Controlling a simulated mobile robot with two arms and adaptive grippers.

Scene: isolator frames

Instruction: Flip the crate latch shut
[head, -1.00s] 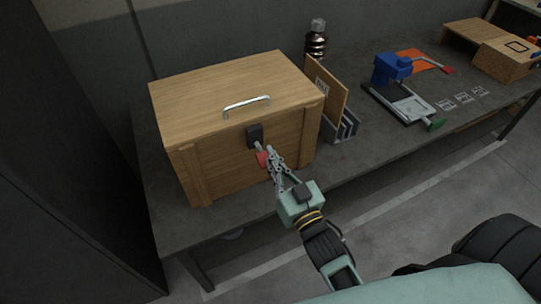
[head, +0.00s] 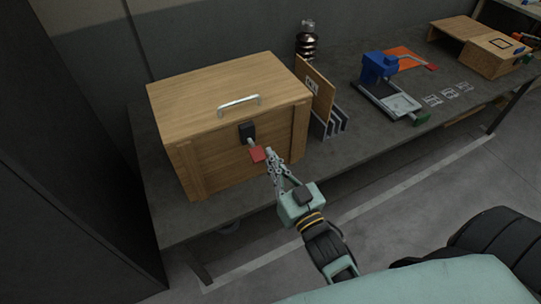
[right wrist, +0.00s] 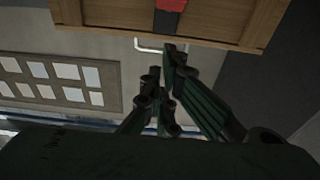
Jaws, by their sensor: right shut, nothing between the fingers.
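The wooden crate (head: 230,95) stands closed on the bench, a metal handle (head: 239,104) on its lid. On its front is the latch, with a black plate (head: 247,132) and a short lever ending in a red tab (head: 257,154). The lever sticks out and down from the plate. My right gripper (head: 271,153) is shut and empty just right of the red tab; I cannot tell whether they touch. In the right wrist view the shut fingers (right wrist: 168,55) point at the crate, with the red tab (right wrist: 171,5) at the top edge. My left gripper is out of view.
Right of the crate are upright panels in a rack (head: 325,112) and a dark ribbed insulator (head: 306,42). Farther right are a blue clamp device (head: 378,68) and a wooden box (head: 485,48). The bench (head: 355,148) is bare in front of the rack.

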